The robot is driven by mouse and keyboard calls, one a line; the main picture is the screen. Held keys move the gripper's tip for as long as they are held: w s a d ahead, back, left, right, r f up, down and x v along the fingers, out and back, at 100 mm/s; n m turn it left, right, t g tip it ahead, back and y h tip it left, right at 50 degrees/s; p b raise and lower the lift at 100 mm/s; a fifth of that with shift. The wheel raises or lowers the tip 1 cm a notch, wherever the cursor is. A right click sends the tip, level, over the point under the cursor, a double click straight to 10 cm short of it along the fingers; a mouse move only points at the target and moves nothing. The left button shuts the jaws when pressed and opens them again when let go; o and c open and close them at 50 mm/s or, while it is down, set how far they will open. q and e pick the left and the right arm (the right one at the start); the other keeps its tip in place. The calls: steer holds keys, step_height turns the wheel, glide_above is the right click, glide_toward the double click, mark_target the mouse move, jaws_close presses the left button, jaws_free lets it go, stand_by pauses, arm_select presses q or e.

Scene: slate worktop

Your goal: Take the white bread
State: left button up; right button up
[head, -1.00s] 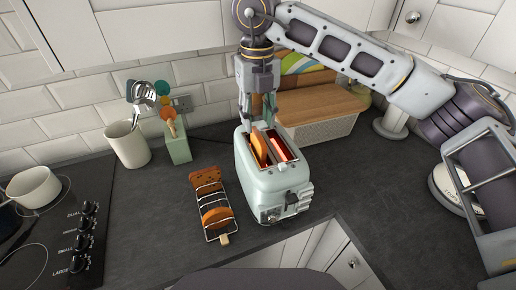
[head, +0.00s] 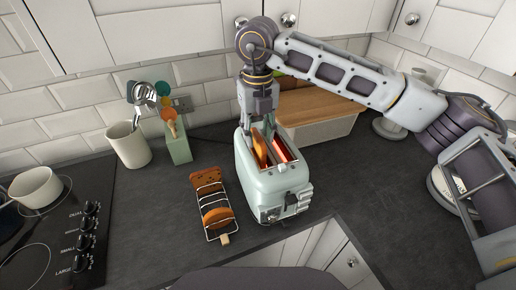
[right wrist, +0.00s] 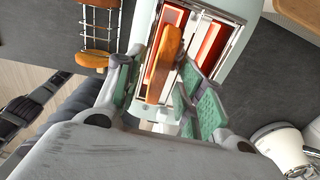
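A pale green toaster (head: 262,187) stands on the worktop with two slots. An orange-brown bread slice (head: 260,152) stands upright in its left slot and sticks out above the top; it also shows in the right wrist view (right wrist: 164,66). The right slot glows red and shows no slice. My right gripper (head: 258,128) points down over the toaster. In the right wrist view its green-padded fingers (right wrist: 163,88) are open, one on each side of the slice, with a gap on the right side. My left gripper is out of view.
A wire toast rack (head: 214,208) left of the toaster holds a speckled brown slice and an orange-brown slice. A utensil cup (head: 128,146), a green block (head: 177,147) and a hob (head: 62,235) are further left. A bread bin (head: 318,118) stands behind.

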mark_target(258, 150)
steer(key=shift+f, duration=1.35)
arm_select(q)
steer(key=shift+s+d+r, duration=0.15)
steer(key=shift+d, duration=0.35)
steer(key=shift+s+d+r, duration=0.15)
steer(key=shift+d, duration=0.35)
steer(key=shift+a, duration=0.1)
arm_select(e)
steer(key=shift+c, duration=0.8)
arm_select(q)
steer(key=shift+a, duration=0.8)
arm_select(e)
jaws_close()
